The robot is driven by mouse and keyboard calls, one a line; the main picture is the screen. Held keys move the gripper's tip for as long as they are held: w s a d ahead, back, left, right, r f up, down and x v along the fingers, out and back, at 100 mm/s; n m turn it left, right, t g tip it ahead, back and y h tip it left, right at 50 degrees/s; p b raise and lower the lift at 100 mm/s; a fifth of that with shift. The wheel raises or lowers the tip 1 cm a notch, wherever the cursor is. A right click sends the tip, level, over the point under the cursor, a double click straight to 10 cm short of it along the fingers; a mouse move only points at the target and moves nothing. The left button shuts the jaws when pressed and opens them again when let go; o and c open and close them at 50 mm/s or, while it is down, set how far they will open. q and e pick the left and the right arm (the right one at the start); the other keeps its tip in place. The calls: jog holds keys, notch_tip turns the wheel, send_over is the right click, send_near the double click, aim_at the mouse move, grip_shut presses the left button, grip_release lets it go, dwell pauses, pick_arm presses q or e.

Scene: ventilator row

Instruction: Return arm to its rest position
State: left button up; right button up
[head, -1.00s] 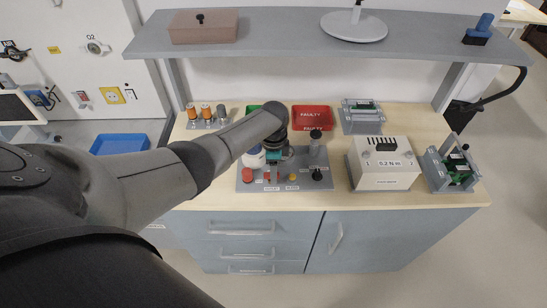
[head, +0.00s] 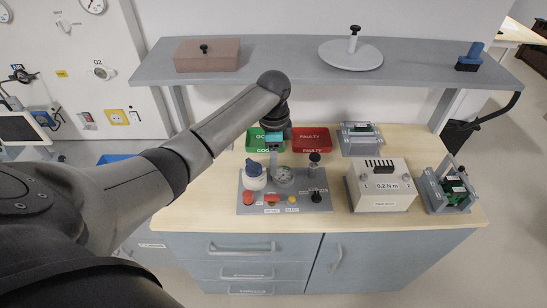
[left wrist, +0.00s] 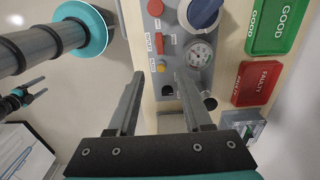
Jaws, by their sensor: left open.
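My left arm reaches in from the left in the head view, its elbow raised in front of the shelf edge. The forearm hangs down from it, and my left gripper (head: 273,172) is over the grey control panel (head: 244,208), pointing down. In the left wrist view my left gripper (left wrist: 160,82) has its two fingers apart with nothing between them. The panel (left wrist: 166,82) shows beyond the fingers, with its gauge (left wrist: 199,54) and blue-topped knob (left wrist: 203,12). A small dark two-pronged shape at the left edge there may be my right gripper (left wrist: 38,92); its jaws are unclear.
The grey shelf (head: 300,62) overhangs the back of the wooden bench (head: 200,213). A green tray (head: 254,145) and a red tray (head: 312,144) stand behind the panel. A white torque box (head: 383,190) and a grey fixture (head: 446,190) stand to the right.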

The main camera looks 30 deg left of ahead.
dwell(0.5)
pick_arm(q)
jog(key=s+d+f+n+t, duration=0.25)
jog(key=s+d+f, duration=0.35)
jog(key=s+d, duration=0.6)
jog(key=s+a+r+n+t, duration=0.1)
jog(key=s+r+n, duration=0.1)
jog(key=s+n, duration=0.3)
jog(key=s+r+n, duration=0.2)
jog(key=s, duration=0.6)
notch_tip(320, 180, down, 32)
jog(key=s+g+b, duration=0.1)
jog(key=b, duration=1)
jog(key=s+a+f+b, duration=0.1)
jog(key=s+f+b, duration=0.4)
jog(key=s+f, duration=0.3)
jog(key=s+a+f+g+b, duration=0.1)
jog(key=s+f+b, duration=0.3)
jog(key=f, duration=1.2)
jog(key=s, duration=0.4)
jog(key=shift+a+b, duration=0.3)
jog(key=shift+b, duration=0.1)
